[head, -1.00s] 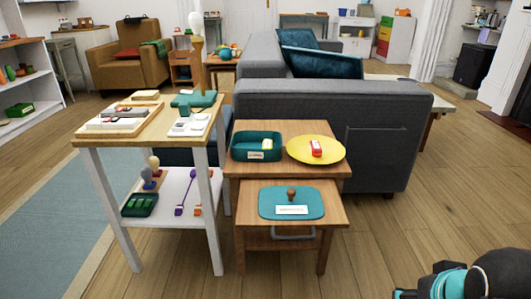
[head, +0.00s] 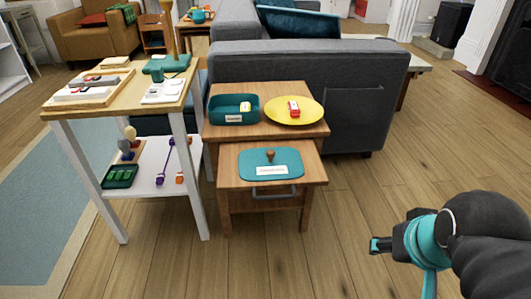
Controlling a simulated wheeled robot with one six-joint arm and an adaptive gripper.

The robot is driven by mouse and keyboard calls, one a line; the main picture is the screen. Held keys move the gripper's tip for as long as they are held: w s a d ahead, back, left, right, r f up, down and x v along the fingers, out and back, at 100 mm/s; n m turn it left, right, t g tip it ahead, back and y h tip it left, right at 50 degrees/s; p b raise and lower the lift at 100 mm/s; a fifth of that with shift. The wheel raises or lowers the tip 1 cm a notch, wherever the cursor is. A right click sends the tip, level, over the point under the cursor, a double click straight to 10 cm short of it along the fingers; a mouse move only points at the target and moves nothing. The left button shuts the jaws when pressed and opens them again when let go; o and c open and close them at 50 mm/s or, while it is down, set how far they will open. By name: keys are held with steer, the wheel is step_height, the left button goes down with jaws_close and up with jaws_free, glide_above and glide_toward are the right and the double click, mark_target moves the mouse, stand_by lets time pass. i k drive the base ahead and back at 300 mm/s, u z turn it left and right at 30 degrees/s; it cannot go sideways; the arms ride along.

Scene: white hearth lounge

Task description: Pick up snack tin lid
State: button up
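The snack tin lid (head: 287,161) is a flat teal rounded rectangle with a brown knob and a white label. It lies on the lower, front wooden table (head: 237,173), which has a grey handle on its front. The open teal tin (head: 234,117) stands on the higher wooden table behind, with small items inside. My gripper (head: 374,245) is at the lower right, over the floor, well apart from the lid. Its dark tip is small in the view, and I cannot tell whether its fingers are open or shut.
A yellow plate (head: 308,118) with a red and white item (head: 293,108) is beside the tin. A white-legged side table (head: 58,110) with several objects stands at left. A grey sofa (head: 300,76) is behind. The wooden floor in front is clear.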

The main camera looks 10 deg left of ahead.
mark_target(271, 164)
steer(key=z, duration=1.1)
steer(key=k, duration=0.6)
steer(key=u, duration=1.15)
steer(key=i, duration=0.5)
steer(key=z, duration=0.05)
